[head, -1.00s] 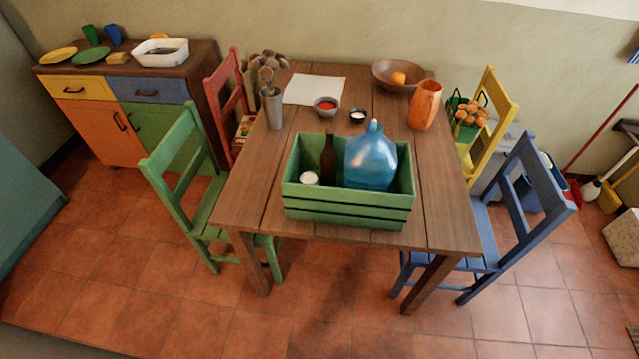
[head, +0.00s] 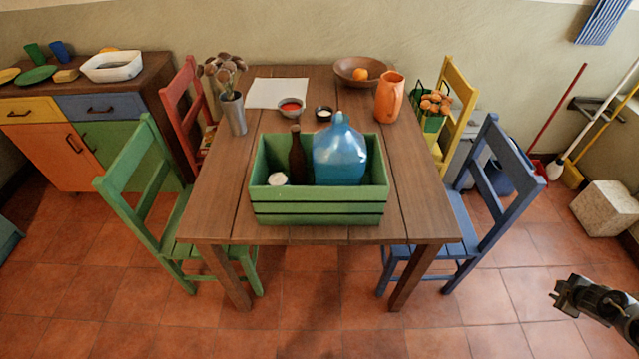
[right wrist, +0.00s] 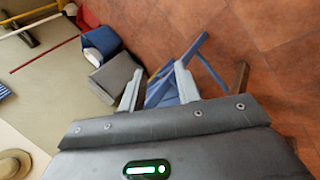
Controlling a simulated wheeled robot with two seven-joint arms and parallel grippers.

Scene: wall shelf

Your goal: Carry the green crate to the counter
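The green crate (head: 318,209) stands upright near the front edge of the wooden table in the head view. It holds a dark brown bottle (head: 297,160), a large blue jug (head: 340,155) and a small white-topped item (head: 277,179). A wood-topped cabinet (head: 130,104) with coloured fronts stands at the far left; I cannot tell if it is the counter. My right gripper (head: 572,298) is at the lower right, over the floor and well apart from the crate. In the right wrist view its fingers (right wrist: 158,88) are spread with nothing held. My left gripper is out of view.
Green (head: 137,188), red (head: 186,105), yellow (head: 455,105) and blue (head: 505,170) chairs surround the table (head: 215,205). An orange pitcher (head: 389,97), bowls and a vase (head: 233,113) stand behind the crate. The tiled floor in front is clear.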

